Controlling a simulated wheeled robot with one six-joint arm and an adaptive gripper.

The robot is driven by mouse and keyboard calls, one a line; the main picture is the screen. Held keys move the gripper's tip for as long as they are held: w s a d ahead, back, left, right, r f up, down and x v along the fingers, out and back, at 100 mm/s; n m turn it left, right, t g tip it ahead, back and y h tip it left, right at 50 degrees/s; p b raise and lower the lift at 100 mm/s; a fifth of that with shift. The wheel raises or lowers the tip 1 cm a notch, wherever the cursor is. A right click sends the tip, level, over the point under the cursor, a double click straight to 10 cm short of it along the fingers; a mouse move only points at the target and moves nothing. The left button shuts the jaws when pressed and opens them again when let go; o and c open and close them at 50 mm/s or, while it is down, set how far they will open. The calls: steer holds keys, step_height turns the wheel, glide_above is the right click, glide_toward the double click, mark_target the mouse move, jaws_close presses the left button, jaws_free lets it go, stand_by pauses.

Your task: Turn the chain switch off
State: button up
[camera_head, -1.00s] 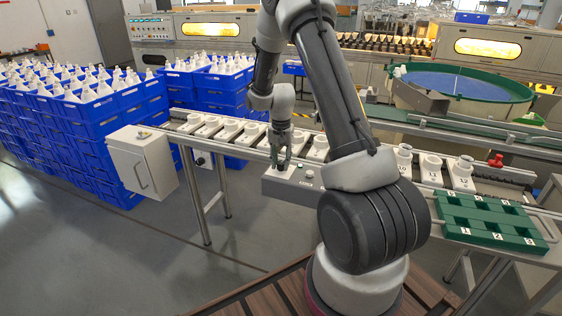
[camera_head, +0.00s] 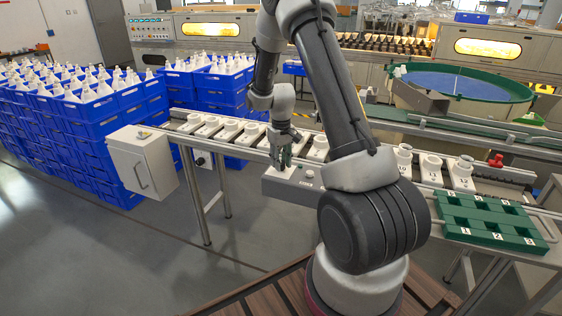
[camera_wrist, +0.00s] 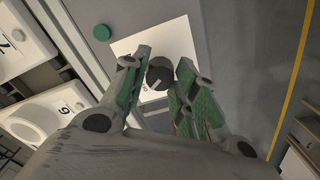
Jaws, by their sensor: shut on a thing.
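The chain switch is a black round knob (camera_wrist: 160,74) with a pale pointer mark, on a white plate (camera_wrist: 180,38) in the wrist view. The plate sits on the grey control box (camera_head: 288,191) at the front of the conveyor. My gripper (camera_wrist: 158,66) has its green-padded fingers on both sides of the knob and is shut on it. In the head view my gripper (camera_head: 281,167) points down onto the box and hides the knob. A dark green round lamp or button (camera_wrist: 102,32) is beside the plate.
White sockets (camera_head: 431,168) line the conveyor behind the box. A green numbered tray (camera_head: 490,232) stands at the right. A white cabinet (camera_head: 143,163) hangs at the conveyor's left end. Stacked blue crates (camera_head: 95,130) stand at the far left.

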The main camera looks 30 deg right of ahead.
steer(key=shift+n, duration=0.3)
stand_by(0.4)
steer(key=o, duration=1)
steer(key=shift+c, duration=0.2)
steer(key=shift+w+r, duration=0.15)
steer(key=shift+r, duration=0.25)
steer(key=shift+o, duration=0.3)
step_height(320, 180, up, 11)
steer(key=shift+r, duration=0.1)
